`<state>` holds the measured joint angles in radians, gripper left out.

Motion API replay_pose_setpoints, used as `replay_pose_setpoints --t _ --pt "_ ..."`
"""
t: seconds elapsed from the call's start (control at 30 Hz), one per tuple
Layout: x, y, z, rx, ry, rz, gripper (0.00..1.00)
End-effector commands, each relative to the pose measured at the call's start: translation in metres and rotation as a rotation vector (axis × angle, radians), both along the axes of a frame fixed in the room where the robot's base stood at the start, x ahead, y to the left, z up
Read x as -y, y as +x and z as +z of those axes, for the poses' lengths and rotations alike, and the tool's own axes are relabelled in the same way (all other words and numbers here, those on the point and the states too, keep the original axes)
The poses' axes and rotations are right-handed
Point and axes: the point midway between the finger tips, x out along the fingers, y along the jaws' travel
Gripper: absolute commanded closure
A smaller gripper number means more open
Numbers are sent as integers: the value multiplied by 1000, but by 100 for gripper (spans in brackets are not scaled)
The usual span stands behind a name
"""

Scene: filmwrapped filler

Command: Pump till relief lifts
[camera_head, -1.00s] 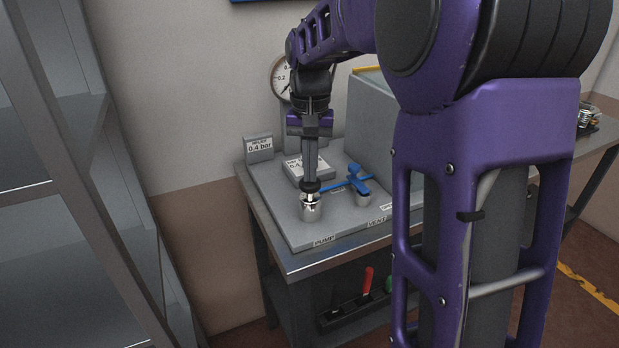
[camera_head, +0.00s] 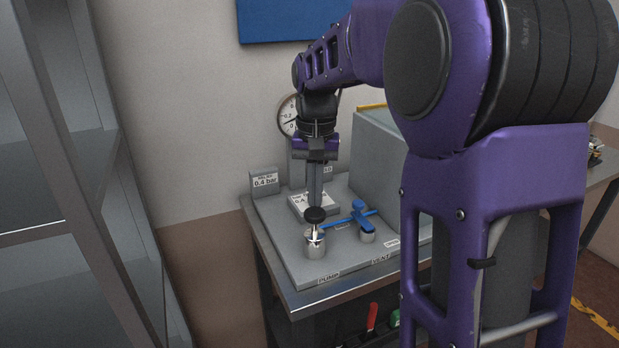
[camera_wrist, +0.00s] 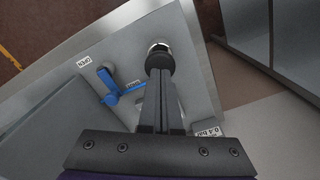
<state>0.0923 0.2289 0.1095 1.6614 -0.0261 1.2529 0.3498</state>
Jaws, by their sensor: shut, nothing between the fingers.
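The pump is a chrome cylinder (camera_head: 315,245) on a grey base plate, behind the PUMP label. Its black knob (camera_head: 316,215) stands above the cylinder on a thin rod. My gripper (camera_head: 315,204) points down, fingers together, its tips at the top of the knob. In the wrist view my gripper (camera_wrist: 161,78) ends at the black knob (camera_wrist: 160,60); whether it touches cannot be told. A round gauge (camera_head: 287,116) is partly covered by my arm. A plate reading 0.4 bar (camera_head: 265,182) stands at the back left. The relief's own moving part cannot be made out.
A blue-handled vent valve (camera_head: 362,216) stands close right of the pump, its handle reaching toward it. A grey box (camera_head: 378,150) rises behind it. Metal shelving (camera_head: 75,180) stands left. Red and green handles (camera_head: 371,317) show below the bench top.

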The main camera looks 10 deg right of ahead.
Motion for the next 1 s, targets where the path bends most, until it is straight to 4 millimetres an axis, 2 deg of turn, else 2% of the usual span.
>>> replay_pose_setpoints --t 0.53,1.0 --pt "0 0 -1 0 0 0 100" --pt "0 0 -43 -2 1 1 100"
